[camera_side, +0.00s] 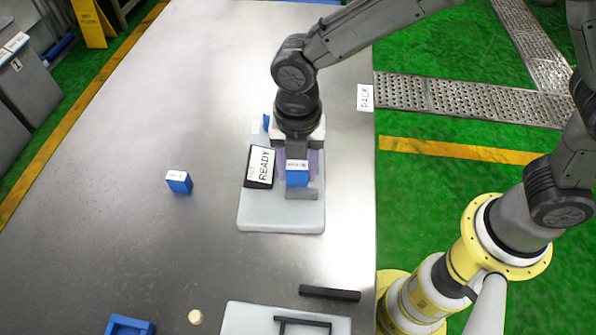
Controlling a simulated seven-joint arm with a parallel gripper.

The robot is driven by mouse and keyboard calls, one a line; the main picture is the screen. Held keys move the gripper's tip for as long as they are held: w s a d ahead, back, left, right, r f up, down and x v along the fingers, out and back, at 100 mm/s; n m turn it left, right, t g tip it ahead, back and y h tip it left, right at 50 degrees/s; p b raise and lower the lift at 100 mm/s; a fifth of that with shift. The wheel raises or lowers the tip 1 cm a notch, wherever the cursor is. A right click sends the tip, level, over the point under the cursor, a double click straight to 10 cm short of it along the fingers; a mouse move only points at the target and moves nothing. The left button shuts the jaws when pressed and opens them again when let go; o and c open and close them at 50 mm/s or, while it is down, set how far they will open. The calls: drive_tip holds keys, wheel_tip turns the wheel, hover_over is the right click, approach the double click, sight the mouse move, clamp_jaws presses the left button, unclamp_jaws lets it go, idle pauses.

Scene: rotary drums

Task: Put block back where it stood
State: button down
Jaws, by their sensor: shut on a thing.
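My gripper (299,168) points down over a pale grey slab (280,218) on the table. It is shut on a blue block (297,177) with a white label on top. The block is at or just above the slab; I cannot tell whether it touches. A second blue block (179,182) with a white label stands upright on the bare table to the left. My gripper hides part of the slab's far end.
A blue tray (130,326), a pale knob (195,317) and a black bar (329,293) are nearer. The table's left middle is mostly clear.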

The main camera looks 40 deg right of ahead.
sight(297, 164)
drive_tip(key=shift+f, duration=0.85)
drive_tip(key=shift+c, duration=1.7)
unclamp_jaws()
drive_tip(key=shift+s+f, duration=0.1)
drive_tip(key=shift+f, duration=0.05)
wheel_tip(297, 164, up, 14)
drive_tip(key=shift+w, duration=0.2)
